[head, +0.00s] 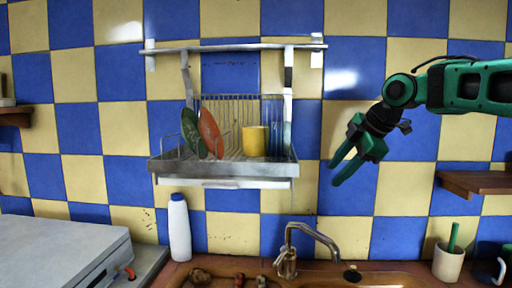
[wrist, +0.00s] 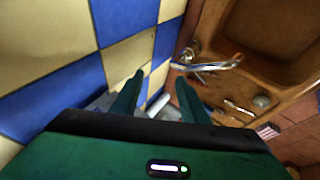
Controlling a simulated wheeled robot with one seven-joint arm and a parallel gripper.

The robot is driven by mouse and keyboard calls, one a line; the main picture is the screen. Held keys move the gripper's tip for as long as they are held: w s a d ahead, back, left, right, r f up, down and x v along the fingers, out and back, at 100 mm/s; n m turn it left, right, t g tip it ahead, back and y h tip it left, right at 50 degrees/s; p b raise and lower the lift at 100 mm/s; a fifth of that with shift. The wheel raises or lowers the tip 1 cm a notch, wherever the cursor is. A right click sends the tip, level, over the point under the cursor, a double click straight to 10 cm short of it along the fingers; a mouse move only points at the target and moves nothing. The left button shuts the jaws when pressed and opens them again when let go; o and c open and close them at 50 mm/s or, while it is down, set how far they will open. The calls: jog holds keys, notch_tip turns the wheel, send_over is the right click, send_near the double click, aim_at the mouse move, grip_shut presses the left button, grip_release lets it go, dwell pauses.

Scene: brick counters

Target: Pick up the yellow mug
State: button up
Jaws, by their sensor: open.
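The yellow mug (head: 255,141) stands upright on the wall-mounted metal dish rack (head: 225,168), at its right side. It is not clearly seen in the wrist view. My gripper (head: 334,174) is green, open and empty. It hangs in front of the tiled wall to the right of the rack, apart from the mug, with its fingers pointing down and left. In the wrist view the two fingers of my gripper (wrist: 158,88) are spread, with nothing held between them.
A green plate (head: 189,130) and a red plate (head: 210,133) stand in the rack, left of the mug. Below are a white bottle (head: 179,228), a faucet (head: 290,248) and a sink (wrist: 275,40). A cup (head: 447,262) stands right. A wooden shelf (head: 478,183) juts out at right.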

jog(key=w+a+r+n+y, duration=0.3)
jog(key=a+r+n+y, duration=0.3)
jog(key=a+r+n, duration=0.75)
jog(key=shift+w+a+f+n, duration=0.2)
jog(key=shift+w+a, duration=0.15)
jog(key=shift+a, duration=0.25)
jog(key=shift+w+a+f+n, duration=0.15)
jog(key=shift+w+a, duration=0.15)
jog(key=shift+a, duration=0.3)
jog(key=shift+x, duration=3.1)
jog(key=shift+d, duration=0.1)
grip_shut()
